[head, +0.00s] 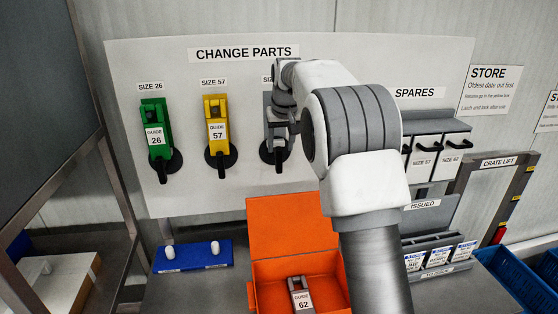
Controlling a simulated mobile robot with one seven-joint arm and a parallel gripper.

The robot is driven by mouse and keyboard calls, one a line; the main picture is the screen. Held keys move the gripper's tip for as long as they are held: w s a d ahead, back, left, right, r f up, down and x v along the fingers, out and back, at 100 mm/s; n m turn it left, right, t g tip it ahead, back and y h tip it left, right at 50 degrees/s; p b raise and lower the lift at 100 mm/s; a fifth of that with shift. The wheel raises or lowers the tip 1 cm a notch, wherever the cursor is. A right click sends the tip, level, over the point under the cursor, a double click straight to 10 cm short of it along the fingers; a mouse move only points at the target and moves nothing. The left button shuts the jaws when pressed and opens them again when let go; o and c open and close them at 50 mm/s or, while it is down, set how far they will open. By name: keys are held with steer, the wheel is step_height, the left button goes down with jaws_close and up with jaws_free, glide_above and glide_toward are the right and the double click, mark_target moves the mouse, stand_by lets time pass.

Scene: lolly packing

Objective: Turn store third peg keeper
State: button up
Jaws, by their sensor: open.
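The third peg on the CHANGE PARTS board (350,62) is partly hidden behind my arm. Its keeper (278,157), a black round piece with a lever that seems to point down, shows at the lower end of a grey plate. My gripper (277,137) is open in front of this peg, at or just above the keeper. I cannot tell whether it touches it. The first peg holds a green guide marked 26 (154,132), and the second a yellow guide marked 57 (217,128). Both have black keepers with levers down.
A grey guide marked 62 (301,298) lies in an open orange box (293,225) below the board. A blue tray (193,257) with two white knobs is left of it. Spares (456,150) and an issue rack (440,268) are at right, partly behind my arm.

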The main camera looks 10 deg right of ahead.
mark_target(280, 154)
steer(key=p+x, duration=0.1)
steer(key=x, duration=0.6)
steer(key=shift+w+f, duration=0.2)
steer(key=shift+f, duration=0.1)
jaws_close()
